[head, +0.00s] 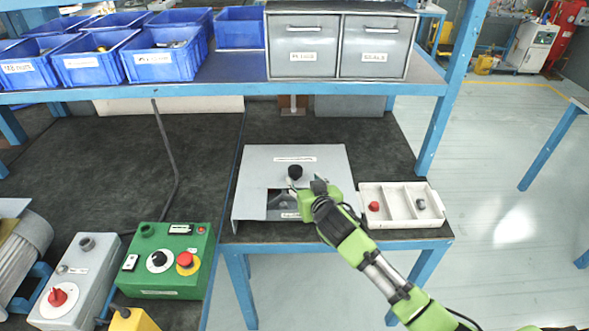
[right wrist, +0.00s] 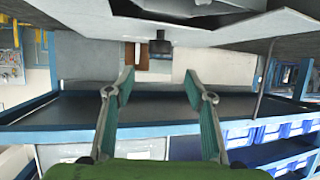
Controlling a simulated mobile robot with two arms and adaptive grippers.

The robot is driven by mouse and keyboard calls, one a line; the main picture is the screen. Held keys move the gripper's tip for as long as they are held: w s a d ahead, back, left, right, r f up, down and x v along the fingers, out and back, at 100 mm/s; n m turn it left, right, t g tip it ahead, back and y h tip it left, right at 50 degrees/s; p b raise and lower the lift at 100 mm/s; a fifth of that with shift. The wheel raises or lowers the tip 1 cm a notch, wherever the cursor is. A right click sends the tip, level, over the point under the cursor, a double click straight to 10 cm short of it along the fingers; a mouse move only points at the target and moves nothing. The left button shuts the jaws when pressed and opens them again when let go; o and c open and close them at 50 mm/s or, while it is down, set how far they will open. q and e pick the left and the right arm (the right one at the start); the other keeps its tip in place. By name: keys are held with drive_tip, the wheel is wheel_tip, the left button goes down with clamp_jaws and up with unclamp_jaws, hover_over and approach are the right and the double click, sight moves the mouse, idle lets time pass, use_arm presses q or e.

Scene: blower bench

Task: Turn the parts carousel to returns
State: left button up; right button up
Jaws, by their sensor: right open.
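The parts carousel (head: 320,165) is a grey sloped housing on the dark bench top, with a label along its upper part and a cut-out window. A black knob (head: 295,172) stands up from its top, and a label shows at the window's lower edge. My right gripper (head: 306,187) is over the front of the housing, just beside the knob, and hides part of the window. In the right wrist view, which looks upside down, its two fingers are open and empty. The knob (right wrist: 160,45) shows beyond the fingertips there, apart from them. My left gripper is not in view.
A white divided tray (head: 402,220) with a red part and a grey part sits right of the carousel. A green control box (head: 166,282) and a grey switch box (head: 78,278) stand left. Blue bins (head: 165,65) and grey drawers (head: 340,28) fill the shelf above.

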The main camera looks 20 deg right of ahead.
sight(296, 170)
drive_tip(key=x, duration=1.2)
